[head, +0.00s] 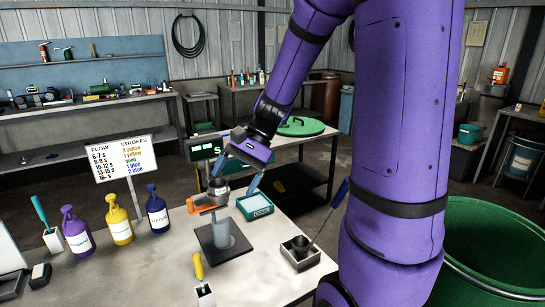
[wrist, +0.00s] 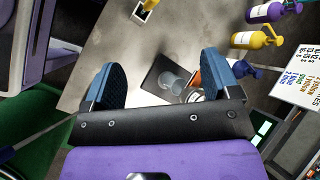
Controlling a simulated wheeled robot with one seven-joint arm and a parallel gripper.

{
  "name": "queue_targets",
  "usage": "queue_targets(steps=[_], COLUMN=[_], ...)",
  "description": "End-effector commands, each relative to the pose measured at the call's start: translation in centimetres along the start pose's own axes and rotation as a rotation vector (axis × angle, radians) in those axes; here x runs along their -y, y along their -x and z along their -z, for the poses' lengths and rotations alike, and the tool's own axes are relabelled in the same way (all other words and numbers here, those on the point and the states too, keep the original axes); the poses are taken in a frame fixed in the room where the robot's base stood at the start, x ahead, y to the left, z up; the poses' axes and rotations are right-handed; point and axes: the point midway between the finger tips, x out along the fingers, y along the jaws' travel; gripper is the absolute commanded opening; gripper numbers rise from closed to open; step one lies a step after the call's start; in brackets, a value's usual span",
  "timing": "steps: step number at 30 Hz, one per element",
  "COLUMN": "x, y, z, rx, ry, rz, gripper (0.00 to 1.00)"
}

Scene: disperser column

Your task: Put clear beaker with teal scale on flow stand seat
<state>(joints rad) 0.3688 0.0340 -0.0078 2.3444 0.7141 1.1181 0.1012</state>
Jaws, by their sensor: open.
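A clear beaker (head: 222,235) stands upright on a dark square plate (head: 238,249), which looks like the seat of the flow stand, beneath an orange arm (head: 207,203) with a metal cup (head: 219,187). In the wrist view the beaker (wrist: 170,82) shows between the fingers, on the dark plate (wrist: 155,74); the teal scale cannot be made out. My gripper (head: 236,175) is open and empty, above and beyond the cup. The wrist view shows my gripper (wrist: 163,78) with blue fingers wide apart.
Purple (head: 77,229), yellow (head: 119,220) and blue (head: 157,210) pump bottles stand at left before a flow sign (head: 123,157). A teal-rimmed tray (head: 257,206) and display (head: 203,148) are near my gripper. A yellow-handled tool (head: 199,268) and grey box (head: 300,257) sit in front.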

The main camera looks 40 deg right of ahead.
Motion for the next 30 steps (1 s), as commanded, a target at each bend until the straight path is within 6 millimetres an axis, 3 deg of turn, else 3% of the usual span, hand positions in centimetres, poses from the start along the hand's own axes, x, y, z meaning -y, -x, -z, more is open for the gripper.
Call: queue_targets(steps=[1,6,15,22,30], x=[0.0,-0.8,-3.1,-5.1,-6.2], y=[0.5,1.8,4.4,6.3,7.5], z=[-1.6,-5.8,-11.8,-15.2,-16.6], rx=[-0.034,-0.152,-0.385,-0.566,-0.673], ry=[0.067,0.279,0.645,0.891,1.018], rz=[-0.030,-0.133,-0.288,-0.378,-0.422], gripper=[0.82,0.82,0.82,0.82,0.82])
